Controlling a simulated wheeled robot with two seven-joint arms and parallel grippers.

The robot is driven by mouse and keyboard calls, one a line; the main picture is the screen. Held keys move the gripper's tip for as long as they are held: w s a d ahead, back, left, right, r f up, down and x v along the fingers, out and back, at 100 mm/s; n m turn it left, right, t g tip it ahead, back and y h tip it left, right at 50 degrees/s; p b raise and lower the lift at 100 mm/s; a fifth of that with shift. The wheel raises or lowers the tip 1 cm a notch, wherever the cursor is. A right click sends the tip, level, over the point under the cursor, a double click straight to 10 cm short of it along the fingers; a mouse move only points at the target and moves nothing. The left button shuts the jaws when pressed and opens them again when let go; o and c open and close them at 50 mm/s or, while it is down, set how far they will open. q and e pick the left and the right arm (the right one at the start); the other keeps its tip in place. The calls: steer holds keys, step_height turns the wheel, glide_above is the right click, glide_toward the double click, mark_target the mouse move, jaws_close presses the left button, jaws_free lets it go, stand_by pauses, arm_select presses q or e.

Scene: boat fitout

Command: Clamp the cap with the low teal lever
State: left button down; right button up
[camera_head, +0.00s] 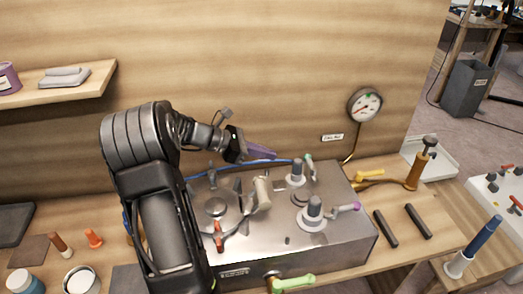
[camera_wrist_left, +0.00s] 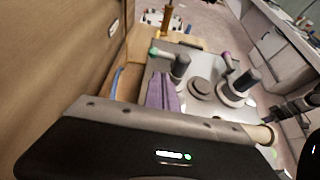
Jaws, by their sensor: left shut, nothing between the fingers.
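The teal-tipped lever (camera_head: 309,162) is at the back of the metal box, beside a grey post on a pale round base (camera_head: 296,181). In the left wrist view its teal end (camera_wrist_left: 153,51) shows just beyond my fingers. A low round disc, perhaps the cap (camera_head: 300,199), lies between this post and the purple-tipped lever's post; it also shows in the left wrist view (camera_wrist_left: 200,88). My left gripper (camera_head: 272,154), with purple fingers, is shut and empty, left of the teal lever above the box's back edge. I cannot tell whether it touches anything. My right gripper is not in view.
The metal box (camera_head: 340,243) also carries a purple-tipped lever (camera_head: 346,208), a red-tipped lever (camera_head: 218,236) and a beige-handled part (camera_head: 262,193). A green handle (camera_head: 293,282) sticks out in front. The wooden wall stands close behind, with a gauge (camera_head: 365,105).

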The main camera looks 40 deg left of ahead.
mark_target(307, 161)
arm_select(q)
steer(key=x, duration=0.3)
steer(key=p+x, duration=0.1)
steer(key=x, duration=0.2)
steer(key=p+x, duration=0.1)
steer(key=x, duration=0.3)
steer(key=shift+w+d+r, duration=0.1)
steer(key=shift+w+r, duration=0.15)
steer(key=shift+r, duration=0.15)
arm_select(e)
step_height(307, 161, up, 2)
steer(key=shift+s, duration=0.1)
arm_select(q)
steer(key=shift+w+m+h, duration=0.1)
steer(key=shift+m+h, duration=0.2)
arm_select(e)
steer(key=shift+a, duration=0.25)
arm_select(q)
steer(key=shift+g, duration=0.3)
